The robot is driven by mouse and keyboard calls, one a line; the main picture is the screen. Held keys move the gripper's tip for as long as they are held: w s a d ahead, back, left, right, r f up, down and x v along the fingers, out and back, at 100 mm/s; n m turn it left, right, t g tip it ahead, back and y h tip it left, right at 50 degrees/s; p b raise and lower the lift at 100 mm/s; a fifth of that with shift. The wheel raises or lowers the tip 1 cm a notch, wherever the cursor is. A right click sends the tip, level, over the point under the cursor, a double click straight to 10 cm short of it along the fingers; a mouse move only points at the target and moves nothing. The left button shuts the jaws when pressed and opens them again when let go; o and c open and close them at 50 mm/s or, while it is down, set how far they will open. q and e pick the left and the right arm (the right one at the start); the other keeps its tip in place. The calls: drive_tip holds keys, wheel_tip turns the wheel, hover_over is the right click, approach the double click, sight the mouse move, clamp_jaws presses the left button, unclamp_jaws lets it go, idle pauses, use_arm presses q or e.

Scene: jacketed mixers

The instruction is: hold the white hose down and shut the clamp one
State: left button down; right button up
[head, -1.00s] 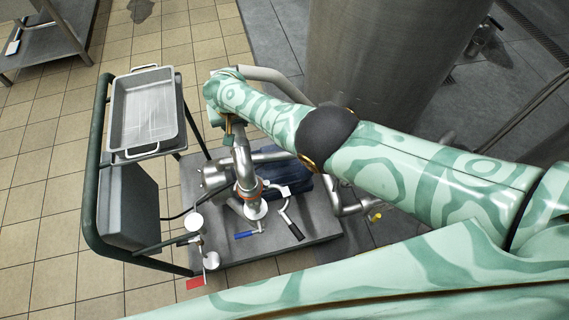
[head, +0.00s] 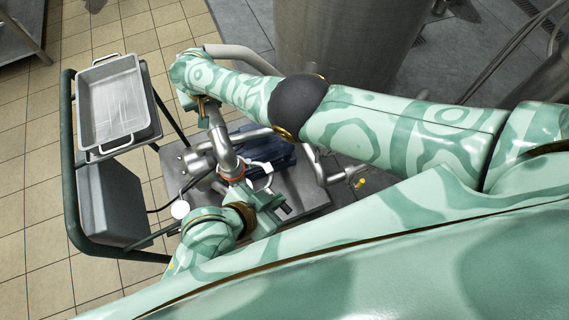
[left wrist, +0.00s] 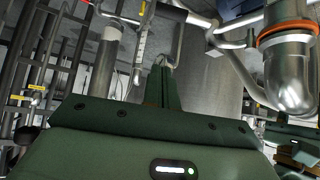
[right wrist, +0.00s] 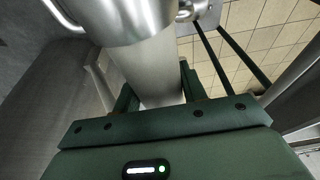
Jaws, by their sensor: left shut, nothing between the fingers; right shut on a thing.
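The pale white-grey hose (head: 220,142) comes down from my right gripper (head: 204,112) to a joint with an orange ring (head: 231,175). In the right wrist view the gripper's fingers (right wrist: 158,92) are shut around the pale hose (right wrist: 150,70). My left gripper (head: 272,200) is just right of and below the joint. Its fingers (left wrist: 162,88) are together and empty. In the left wrist view the orange ring (left wrist: 288,30) sits above a shiny metal elbow (left wrist: 290,78), right of and apart from the fingers. I cannot tell the clamp's state; my left arm hides the lower area.
A green-framed cart (head: 68,165) carries a metal tray (head: 112,100) and a grey box (head: 112,205) at the left. A large steel tank (head: 335,45) stands behind my right arm. Metal pipes (head: 338,177) lie right of the joint. Tiled floor (head: 30,200) is clear at the far left.

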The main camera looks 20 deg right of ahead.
use_arm(q)
drive_tip(key=shift+w+d+f, duration=0.2)
drive_tip(key=shift+d+f, duration=0.25)
drive_tip(key=shift+f, duration=0.95)
drive_tip(key=shift+w+d+f, duration=0.2)
drive_tip(key=shift+d+f, duration=0.3)
drive_tip(key=shift+f, duration=0.9)
drive_tip(key=shift+w+d+f, duration=0.2)
drive_tip(key=shift+d+f, duration=0.25)
drive_tip(key=shift+f, duration=0.95)
drive_tip(key=shift+a, duration=0.15)
